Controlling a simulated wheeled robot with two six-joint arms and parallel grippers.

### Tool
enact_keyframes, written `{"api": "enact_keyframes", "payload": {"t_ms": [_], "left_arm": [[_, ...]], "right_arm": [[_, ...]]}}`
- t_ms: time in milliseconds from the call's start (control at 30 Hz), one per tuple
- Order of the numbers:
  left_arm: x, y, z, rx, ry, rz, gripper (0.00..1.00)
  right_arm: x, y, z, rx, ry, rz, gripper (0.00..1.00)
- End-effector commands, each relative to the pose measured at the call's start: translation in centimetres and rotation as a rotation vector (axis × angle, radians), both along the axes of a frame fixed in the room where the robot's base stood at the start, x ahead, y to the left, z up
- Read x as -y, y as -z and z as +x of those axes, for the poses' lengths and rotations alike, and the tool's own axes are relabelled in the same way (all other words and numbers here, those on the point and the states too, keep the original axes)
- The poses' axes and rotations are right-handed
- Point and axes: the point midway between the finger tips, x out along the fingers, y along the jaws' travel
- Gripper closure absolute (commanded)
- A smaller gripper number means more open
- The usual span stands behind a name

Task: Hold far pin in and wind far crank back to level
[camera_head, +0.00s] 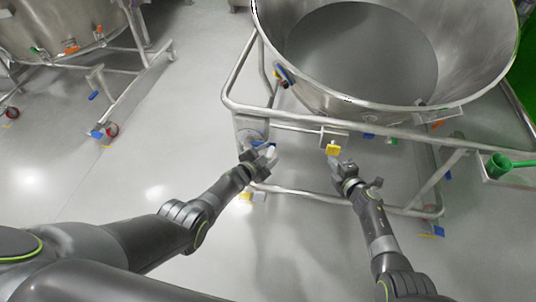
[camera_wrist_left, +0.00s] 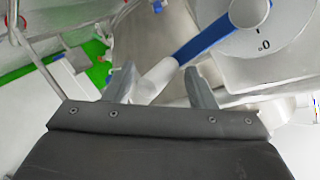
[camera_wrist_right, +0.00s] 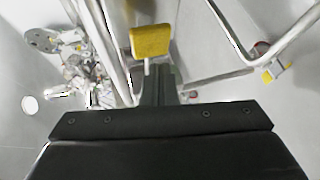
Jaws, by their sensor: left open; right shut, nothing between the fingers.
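The crank has a blue arm (camera_wrist_left: 205,42) and a white handle (camera_wrist_left: 156,76), on a round pale dial (camera_wrist_left: 262,35) marked 0. The arm slopes down from the hub to the handle at lower left in the left wrist view. My left gripper (camera_head: 258,158) is open, and the handle reaches between its fingertips (camera_wrist_left: 163,85) without being clamped. The yellow pin (camera_head: 333,149) sits on the vessel frame. It also shows in the right wrist view (camera_wrist_right: 151,41). My right gripper (camera_head: 343,168) is shut and empty, its tips just short of or against the pin; I cannot tell which.
A large steel bowl (camera_head: 360,100) stands on a tubular frame (camera_head: 305,125) above both grippers. Another wheeled vessel (camera_head: 62,30) is at upper left. The floor between is clear.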

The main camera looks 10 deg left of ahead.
Motion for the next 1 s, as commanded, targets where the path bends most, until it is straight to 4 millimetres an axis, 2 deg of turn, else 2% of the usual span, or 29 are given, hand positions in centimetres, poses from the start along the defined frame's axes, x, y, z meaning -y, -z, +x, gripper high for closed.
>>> {"api": "enact_keyframes", "payload": {"t_ms": [167,1000], "left_arm": [[0.1,-0.2,0.2,0.003,0.0,-0.002,0.49],[0.2,-0.2,0.2,0.004,0.002,-0.002,0.49]], "right_arm": [[0.0,0.0,0.1,0.0,-0.001,0.0,1.0],[-0.3,0.1,3.5,-0.003,-0.01,0.003,1.0]]}}
